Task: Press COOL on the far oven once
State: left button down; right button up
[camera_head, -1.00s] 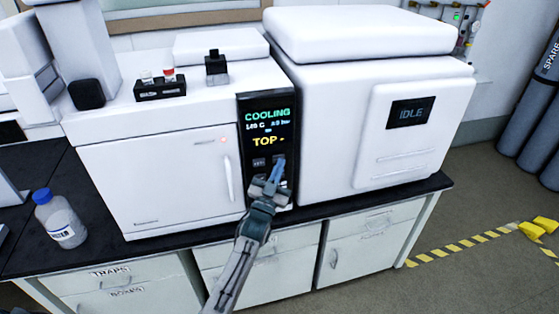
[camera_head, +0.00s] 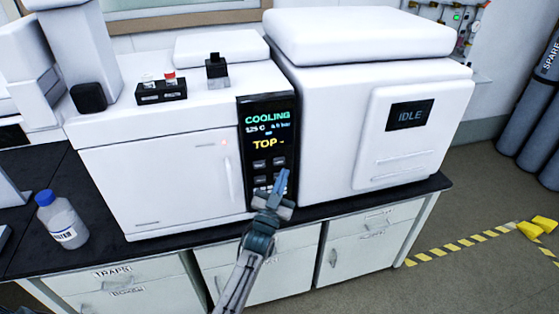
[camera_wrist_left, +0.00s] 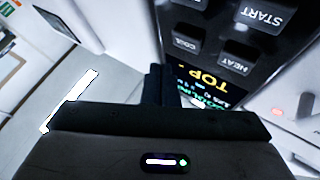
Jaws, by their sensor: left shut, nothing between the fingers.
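The white oven (camera_head: 160,178) has a dark control panel (camera_head: 268,127) on its right side. The panel reads COOLING in green and TOP in yellow, with buttons below. In the left wrist view the panel appears upside down, with the COOL button (camera_wrist_left: 186,43), the HEAT button (camera_wrist_left: 236,63) and the START button (camera_wrist_left: 262,17). My left gripper (camera_head: 282,177) is shut and empty, in front of the panel's lower part and covering some buttons. Its fingers (camera_wrist_left: 160,85) also show in the left wrist view, near the panel; contact cannot be told. My right gripper is not in view.
A white unit with an IDLE screen (camera_head: 409,114) stands right of the oven. A vial rack (camera_head: 161,92) sits on the oven's top. A blue-capped bottle (camera_head: 62,222) stands on the dark bench (camera_head: 100,250) at left. Yellow-black tape marks the floor at right.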

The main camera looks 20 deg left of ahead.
pick_arm(q)
jog(key=shift+s+d+p, duration=0.2)
jog(key=shift+s+d, duration=0.25)
jog(key=shift+s, duration=0.2)
jog(key=shift+s+d+p, duration=0.2)
jog(key=shift+s+d, duration=0.2)
jog(key=shift+s, duration=0.2)
